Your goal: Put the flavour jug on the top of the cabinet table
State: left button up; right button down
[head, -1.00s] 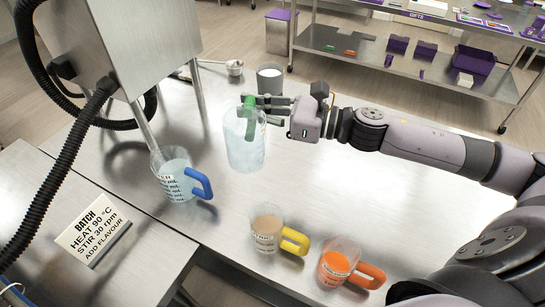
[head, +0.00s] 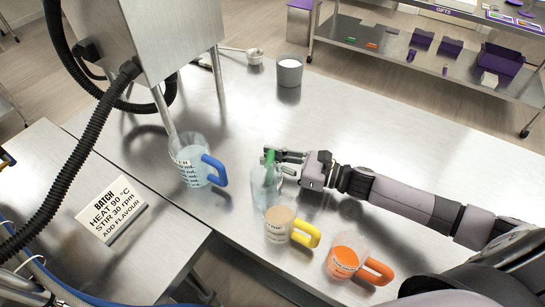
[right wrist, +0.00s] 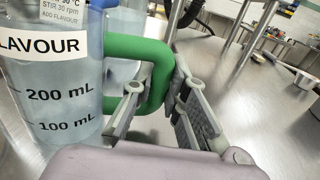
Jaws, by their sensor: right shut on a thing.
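The flavour jug (head: 262,195) is clear with a green handle and pale liquid. In the right wrist view the jug (right wrist: 50,90) shows its FLAVOUR label and mL marks, looking upright. My right gripper (head: 279,157) is shut on the green handle (right wrist: 150,47); its fingers (right wrist: 160,108) lie on both sides of it. The jug is over the steel table (head: 400,140), just behind the yellow-handled jug (head: 277,222). I cannot tell whether its base touches the table. Which surface is the cabinet table is not clear. My left gripper is not in view.
An orange jug (head: 345,258) stands near the front edge. A grey cup (head: 289,72) is at the back. A batch sign (head: 112,210) is on the left table. The table's right middle is clear.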

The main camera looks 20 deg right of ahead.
jog(key=shift+f, duration=0.2)
jog(key=c, duration=1.6)
grip_release()
jog(key=shift+r, duration=0.3)
jog(key=b+v, duration=0.2)
jog(key=v, duration=0.8)
jog(key=shift+s+d+f, duration=0.2)
jog(key=shift+d, duration=0.05)
jog(key=shift+s+d, duration=0.45)
jog(key=shift+d, duration=0.05)
jog(key=shift+r, duration=0.15)
